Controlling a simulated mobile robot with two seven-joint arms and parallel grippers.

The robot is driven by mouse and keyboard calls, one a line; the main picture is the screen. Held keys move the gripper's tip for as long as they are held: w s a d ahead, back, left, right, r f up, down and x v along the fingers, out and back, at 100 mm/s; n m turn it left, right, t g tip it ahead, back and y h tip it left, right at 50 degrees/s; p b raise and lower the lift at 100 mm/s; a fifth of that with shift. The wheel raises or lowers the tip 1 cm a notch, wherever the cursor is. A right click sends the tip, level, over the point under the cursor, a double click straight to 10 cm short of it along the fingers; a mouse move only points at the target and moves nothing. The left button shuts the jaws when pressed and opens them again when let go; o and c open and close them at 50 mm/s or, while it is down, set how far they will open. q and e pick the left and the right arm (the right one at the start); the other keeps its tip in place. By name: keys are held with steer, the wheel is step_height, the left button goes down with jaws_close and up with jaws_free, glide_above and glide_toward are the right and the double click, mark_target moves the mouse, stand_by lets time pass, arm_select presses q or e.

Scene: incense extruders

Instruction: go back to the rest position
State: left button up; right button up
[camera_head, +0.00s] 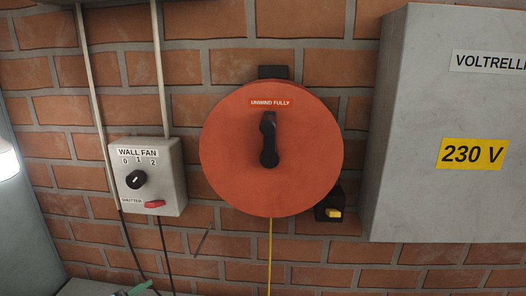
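Neither of my grippers shows in the head view, and no part of my arms can be made out. A round orange cable reel (225,150) hangs on the brick wall in the middle, marked "UNWIND FULLY", with a black handle (269,140) on its face. A yellow cable (269,255) hangs straight down from the reel and leaves the bottom of the picture.
A grey "WALL FAN" box (172,176) has a dark knob and a red shutter switch. A large grey cabinet (415,130) marked "230 V" fills the right. A small black fitting (322,214) with a yellow part sits below the reel. A green object (138,288) shows at bottom left.

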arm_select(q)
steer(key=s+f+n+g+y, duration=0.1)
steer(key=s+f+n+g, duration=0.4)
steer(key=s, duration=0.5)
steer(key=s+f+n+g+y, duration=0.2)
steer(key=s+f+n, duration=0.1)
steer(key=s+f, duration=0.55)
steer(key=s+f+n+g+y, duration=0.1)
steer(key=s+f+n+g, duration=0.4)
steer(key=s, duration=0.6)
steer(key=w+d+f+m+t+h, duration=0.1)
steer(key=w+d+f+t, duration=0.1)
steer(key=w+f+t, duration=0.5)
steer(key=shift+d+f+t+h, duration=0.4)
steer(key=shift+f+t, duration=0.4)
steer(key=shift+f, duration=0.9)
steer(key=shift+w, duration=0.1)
